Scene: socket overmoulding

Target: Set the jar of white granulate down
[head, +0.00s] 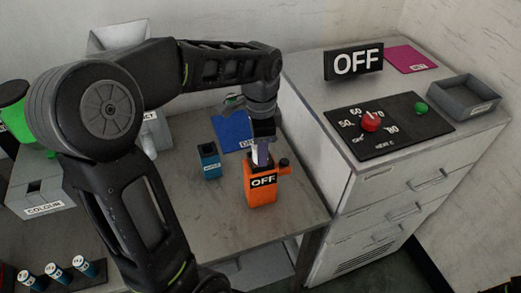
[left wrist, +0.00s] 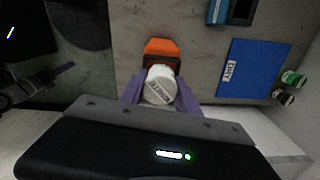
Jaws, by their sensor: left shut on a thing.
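My left gripper (head: 262,155) is shut on the jar of white granulate and holds it upright, close to the orange box marked OFF (head: 261,188). In the left wrist view the jar (left wrist: 160,86) shows its pale, lettered round top between the purple fingers, with the orange box (left wrist: 160,47) right beside it and partly hidden. In the head view the jar is mostly hidden by the fingers. I cannot tell whether its base touches anything.
A blue mat marked DRY (left wrist: 252,68) lies on the bench, with small green-and-white jars (left wrist: 293,78) beyond it. A blue container (head: 209,160) stands left of the orange box. The cabinet with a red dial (head: 370,121) rises to the right.

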